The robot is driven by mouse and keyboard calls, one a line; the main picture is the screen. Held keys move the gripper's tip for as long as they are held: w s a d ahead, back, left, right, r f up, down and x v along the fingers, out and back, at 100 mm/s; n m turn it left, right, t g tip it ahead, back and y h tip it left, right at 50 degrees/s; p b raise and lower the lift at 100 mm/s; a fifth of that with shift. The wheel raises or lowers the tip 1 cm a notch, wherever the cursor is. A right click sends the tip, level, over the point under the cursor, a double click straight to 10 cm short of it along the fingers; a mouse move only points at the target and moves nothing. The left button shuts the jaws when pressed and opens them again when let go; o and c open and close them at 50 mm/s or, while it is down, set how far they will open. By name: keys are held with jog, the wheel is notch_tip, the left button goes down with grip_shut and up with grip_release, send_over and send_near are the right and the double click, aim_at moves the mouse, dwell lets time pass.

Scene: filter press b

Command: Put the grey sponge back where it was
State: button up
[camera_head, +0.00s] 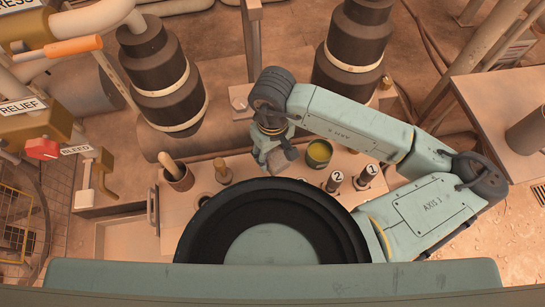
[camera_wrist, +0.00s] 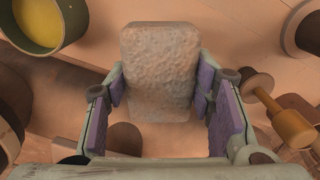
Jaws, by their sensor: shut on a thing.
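My gripper (camera_wrist: 160,84) is shut on the grey sponge (camera_wrist: 160,50), with a purple-padded finger on each side of it. The sponge is a rough, rounded block, brownish grey in this light, and stands out beyond the fingertips. In the head view my gripper (camera_head: 277,157) hangs above the pale worktop (camera_head: 345,160), between the yellow-filled tin and the wooden-knobbed tool. The sponge is small and partly covered by my gripper there. I cannot tell its exact height above the worktop. No marked place for the sponge is clear in either view.
A tin with yellow contents (camera_head: 319,153) stands close right of my gripper. A wooden-knobbed tool (camera_head: 222,173) and a brown pot with a handle (camera_head: 179,179) stand left. Cylinders marked 2 (camera_head: 333,181) and 1 (camera_head: 366,177) stand right. Large dark cylinders rise behind.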

aim_at(272, 152)
notch_tip(272, 152, down, 5)
jog(key=shift+r+p, duration=0.1)
jog(key=shift+p, duration=0.2)
jog(key=shift+f+b, duration=0.2)
jog(key=shift+b, duration=0.15)
jog(key=o, duration=1.1)
jog(key=shift+r, duration=0.1)
jog(key=shift+w+r+p, duration=0.1)
jog(key=shift+r+p, duration=0.1)
jog(key=shift+p, duration=0.2)
notch_tip(272, 152, up, 12)
jog(key=shift+f+b, duration=0.1)
jog(key=shift+b, duration=0.3)
